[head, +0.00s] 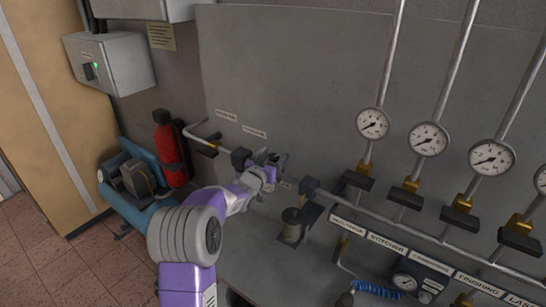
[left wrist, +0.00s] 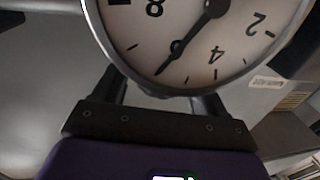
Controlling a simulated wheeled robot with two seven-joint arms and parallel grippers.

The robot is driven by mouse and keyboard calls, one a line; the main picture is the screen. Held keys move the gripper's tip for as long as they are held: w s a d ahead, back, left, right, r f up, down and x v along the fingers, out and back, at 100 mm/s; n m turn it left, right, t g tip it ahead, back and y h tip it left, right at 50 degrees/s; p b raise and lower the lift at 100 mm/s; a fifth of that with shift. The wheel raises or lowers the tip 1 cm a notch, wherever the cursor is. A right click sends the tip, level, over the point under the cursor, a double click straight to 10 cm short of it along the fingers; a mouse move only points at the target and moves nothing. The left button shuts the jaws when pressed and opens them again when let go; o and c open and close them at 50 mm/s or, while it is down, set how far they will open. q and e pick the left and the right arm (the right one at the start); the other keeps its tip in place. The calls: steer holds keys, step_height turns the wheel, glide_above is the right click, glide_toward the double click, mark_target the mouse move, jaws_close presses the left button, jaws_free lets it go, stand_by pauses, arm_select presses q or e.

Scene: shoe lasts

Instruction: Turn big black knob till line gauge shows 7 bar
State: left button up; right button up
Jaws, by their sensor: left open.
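A white dial gauge (left wrist: 190,45) fills the top of the left wrist view, cut off by the frame. The numbers 2, 4 and 8 show. Its black needle points between 4 and 8, about where 6 would be. My left gripper (head: 268,172) is at the wall pipe in the head view. It is open, and its two dark fingers reach up behind the gauge rim in the left wrist view. The big black knob cannot be made out; the gripper and gauge cover that spot. Whether the fingers touch it cannot be told. My right gripper is out of view.
Several round gauges, such as one (head: 373,123), stand on vertical pipes at right, with black-handled valves below. A black filter unit (head: 293,225) hangs right of my gripper. A red cylinder (head: 169,150) and a blue compressor (head: 135,180) stand at left. A blue coiled hose (head: 375,289) is low right.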

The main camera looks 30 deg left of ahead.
arm_select(q)
steer(key=c, duration=0.9)
steer(key=shift+c, duration=0.2)
steer(key=shift+h, duration=0.3)
steer(key=shift+a+r+m+h+p, duration=0.1)
steer(key=shift+a+m+h+p, duration=0.05)
steer(key=shift+m+h+p, duration=0.8)
steer(key=m+g+h+p, duration=0.1)
steer(key=m+h+p, duration=0.2)
steer(key=h+p, duration=0.1)
steer(key=shift+h+p, duration=0.4)
steer(key=shift+h, duration=0.05)
steer(key=shift+m+g+h+p, duration=0.8)
steer(key=shift+m+h+p, duration=0.35)
steer(key=shift+h, duration=0.55)
